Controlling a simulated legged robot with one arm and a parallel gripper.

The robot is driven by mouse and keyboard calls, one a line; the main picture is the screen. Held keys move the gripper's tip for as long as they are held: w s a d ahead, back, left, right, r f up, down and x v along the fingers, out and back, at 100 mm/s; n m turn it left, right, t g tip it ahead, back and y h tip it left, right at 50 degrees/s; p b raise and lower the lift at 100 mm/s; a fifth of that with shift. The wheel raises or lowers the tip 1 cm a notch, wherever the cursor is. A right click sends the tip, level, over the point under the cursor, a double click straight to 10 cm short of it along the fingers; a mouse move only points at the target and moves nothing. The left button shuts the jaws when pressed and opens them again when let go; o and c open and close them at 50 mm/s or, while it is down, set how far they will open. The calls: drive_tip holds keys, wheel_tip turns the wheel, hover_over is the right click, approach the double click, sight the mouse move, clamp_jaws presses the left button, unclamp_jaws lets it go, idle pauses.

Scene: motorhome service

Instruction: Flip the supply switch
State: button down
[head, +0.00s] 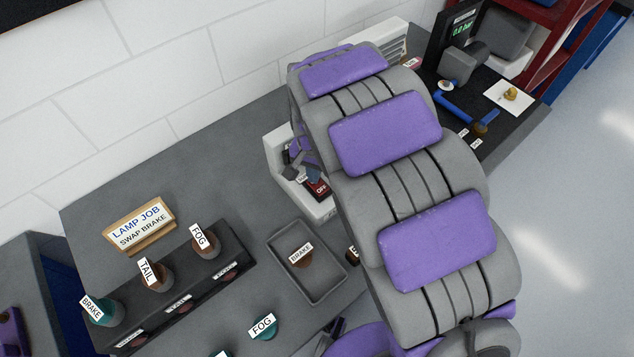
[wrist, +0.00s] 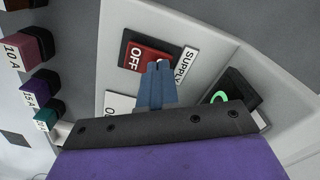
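The supply switch (wrist: 146,55) is a red rocker in a black frame, marked OFF, on a pale panel. A white SUPPLY label (wrist: 184,64) sits beside it. In the head view the switch (head: 318,188) shows just right of my gripper (head: 294,173), partly behind my arm. In the wrist view my gripper (wrist: 158,66) has its two blue-grey fingers together with nothing visible between them. The fingertips overlap the lower right edge of the rocker in the picture; I cannot tell whether they touch it.
A black part with a green mark (wrist: 222,96) is right of the fingers. Fuses (wrist: 33,92) line the left.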

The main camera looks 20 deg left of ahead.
drive_tip(key=shift+f, duration=0.15)
drive_tip(key=shift+r+p, duration=1.45)
drive_tip(key=shift+r, duration=2.1)
drive_tip(key=s+d+r+m, duration=0.15)
drive_tip(key=d+r, duration=0.25)
drive_tip(key=d, duration=0.6)
drive_tip(key=s+d+r+n, duration=0.1)
drive_tip(key=s+d+r, duration=0.25)
drive_tip(key=d, duration=0.75)
drive_tip(key=s+d+r+g, duration=0.1)
drive_tip(key=s+d, duration=0.5)
drive_tip(key=s, duration=0.3)
drive_tip(key=s+d+r, duration=0.1)
drive_tip(key=s+d, duration=0.5)
drive_tip(key=s, duration=0.3)
drive_tip(key=shift+d+r+g, duration=0.2)
drive_tip(key=shift+d+g, duration=0.1)
drive_tip(key=shift+g, duration=0.1)
